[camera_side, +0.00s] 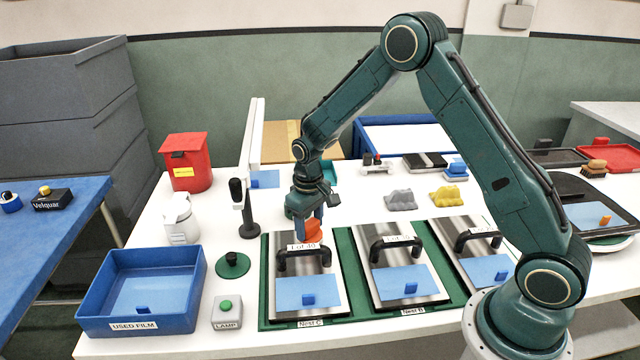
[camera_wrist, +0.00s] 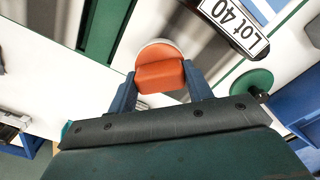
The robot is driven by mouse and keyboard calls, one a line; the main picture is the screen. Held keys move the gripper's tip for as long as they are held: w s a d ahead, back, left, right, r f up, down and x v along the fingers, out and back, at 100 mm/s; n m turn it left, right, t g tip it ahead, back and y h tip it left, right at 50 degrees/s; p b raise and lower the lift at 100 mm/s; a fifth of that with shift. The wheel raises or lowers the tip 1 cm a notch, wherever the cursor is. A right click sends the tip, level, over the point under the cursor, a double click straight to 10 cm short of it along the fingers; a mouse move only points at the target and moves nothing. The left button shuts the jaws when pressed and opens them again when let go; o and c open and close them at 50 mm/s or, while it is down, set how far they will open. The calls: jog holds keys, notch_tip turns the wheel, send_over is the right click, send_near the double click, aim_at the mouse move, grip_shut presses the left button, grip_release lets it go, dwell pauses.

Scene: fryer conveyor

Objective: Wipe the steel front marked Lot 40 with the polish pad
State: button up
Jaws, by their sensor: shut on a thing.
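The steel front marked Lot 40 (camera_side: 335,283) lies in the green tray at the nest labelled Nest C, with a black handle and a blue film piece (camera_side: 307,290) with a small tab on its lower part. Its Lot 40 label (camera_wrist: 234,24) shows in the wrist view. My gripper (camera_side: 310,222) is shut on an orange block with a pale round underside, which looks like the polish pad (camera_side: 313,232). In the wrist view the pad (camera_wrist: 160,77) sits between both fingers. It is at the far end of the Lot 40 front; contact is unclear.
Two more steel fronts with blue film (camera_side: 408,283) lie to the right. A blue bin labelled USED FILM (camera_side: 190,300) and a LAMP button box (camera_side: 227,312) stand left. Grey and yellow cloths (camera_side: 446,197) lie behind. A black post (camera_side: 248,225) stands near my gripper.

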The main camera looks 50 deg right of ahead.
jog(key=shift+s+d, duration=1.15)
jog(key=shift+r, duration=0.15)
notch_tip(320, 180, up, 8)
